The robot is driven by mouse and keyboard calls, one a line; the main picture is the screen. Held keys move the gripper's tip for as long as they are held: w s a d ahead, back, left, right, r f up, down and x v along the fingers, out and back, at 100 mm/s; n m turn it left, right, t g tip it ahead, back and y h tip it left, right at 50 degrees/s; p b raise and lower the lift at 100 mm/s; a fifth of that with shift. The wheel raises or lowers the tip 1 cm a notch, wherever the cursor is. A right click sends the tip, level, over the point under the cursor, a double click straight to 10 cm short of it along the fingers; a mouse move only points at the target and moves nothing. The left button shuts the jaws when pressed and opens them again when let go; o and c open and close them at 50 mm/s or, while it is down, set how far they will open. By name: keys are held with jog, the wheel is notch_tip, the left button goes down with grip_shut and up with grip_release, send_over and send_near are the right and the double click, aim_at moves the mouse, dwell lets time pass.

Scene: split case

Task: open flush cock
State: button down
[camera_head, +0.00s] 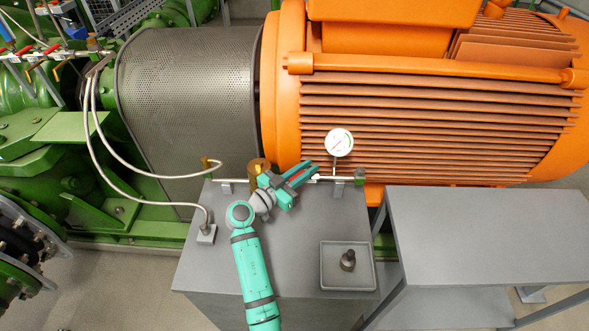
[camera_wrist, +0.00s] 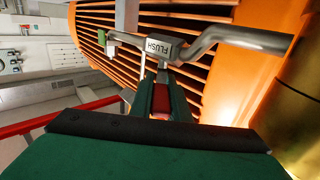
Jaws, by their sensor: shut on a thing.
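My gripper (camera_head: 304,173) is at the thin pipe run along the back edge of the grey cabinet, left of the pressure gauge. In the wrist view its green fingers are shut on a small red handle (camera_wrist: 160,103), partly hidden between them. Just beyond the fingers, a grey tag reading "FLUSH" (camera_wrist: 158,47) sits on the bent metal pipe (camera_wrist: 235,37). The head view does not show the handle clearly, and the cock's body is mostly hidden. I cannot tell from these frames how far the handle is turned.
A brass cylinder (camera_head: 258,166) stands close left of my gripper. A white-faced gauge (camera_head: 339,142) stands to its right. The cabinet top (camera_head: 290,236) is clear in the middle; a tray (camera_head: 327,284) with a dark fitting (camera_head: 348,260) lies front right. The orange motor (camera_head: 430,100) is behind.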

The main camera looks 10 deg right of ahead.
dwell(0.4)
jog(key=c, duration=1.7)
grip_release()
jog(key=shift+a, duration=0.1)
jog(key=v, duration=1)
jog(key=shift+s+a, duration=0.2)
jog(key=shift+s, duration=0.05)
jog(key=shift+c, duration=0.5)
